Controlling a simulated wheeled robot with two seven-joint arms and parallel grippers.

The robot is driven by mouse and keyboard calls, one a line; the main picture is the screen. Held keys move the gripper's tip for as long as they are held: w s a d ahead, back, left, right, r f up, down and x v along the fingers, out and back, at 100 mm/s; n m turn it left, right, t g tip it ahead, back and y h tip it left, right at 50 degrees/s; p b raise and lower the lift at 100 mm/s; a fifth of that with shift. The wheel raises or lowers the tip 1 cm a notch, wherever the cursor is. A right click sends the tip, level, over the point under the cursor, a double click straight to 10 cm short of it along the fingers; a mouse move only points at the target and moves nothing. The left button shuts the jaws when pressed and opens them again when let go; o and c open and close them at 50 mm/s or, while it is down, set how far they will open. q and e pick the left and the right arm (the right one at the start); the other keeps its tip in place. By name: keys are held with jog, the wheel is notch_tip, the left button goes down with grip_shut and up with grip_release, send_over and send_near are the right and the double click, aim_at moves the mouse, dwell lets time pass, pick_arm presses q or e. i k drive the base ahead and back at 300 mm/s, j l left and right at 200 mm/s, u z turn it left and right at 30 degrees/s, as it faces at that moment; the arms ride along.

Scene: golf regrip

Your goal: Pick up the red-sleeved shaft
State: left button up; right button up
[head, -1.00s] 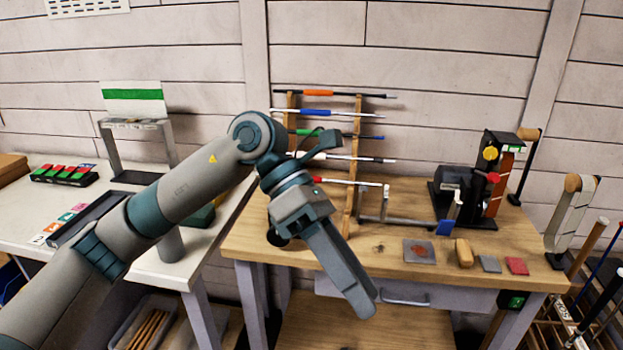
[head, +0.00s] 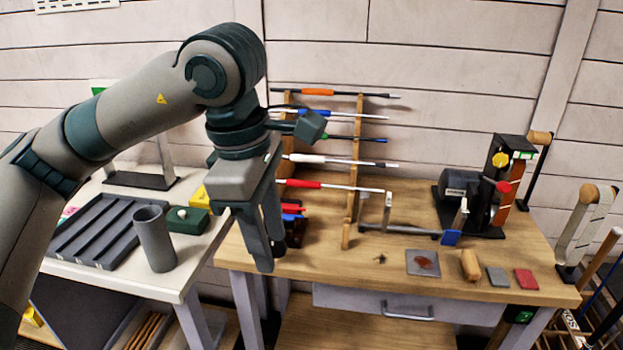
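The red-sleeved shaft (head: 301,183) lies level on the lowest visible tier of the wooden rack. My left gripper (head: 271,260) points down in front of the rack's left side, at the left front of the wooden bench. Its two fingers look apart with nothing between them. It is clear of the shaft in the picture and hides the shaft's left end. My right gripper is out of view.
Above it on the rack (head: 351,203) lie shafts with white (head: 308,158), blue (head: 316,113) and orange (head: 318,92) sleeves. A clamp machine (head: 462,190) stands right on the bench (head: 400,270). The white table (head: 120,272) holds a grey cup (head: 154,238) and a tray (head: 100,230).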

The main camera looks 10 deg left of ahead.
aim_at(294, 183)
jog(key=i, duration=1.3)
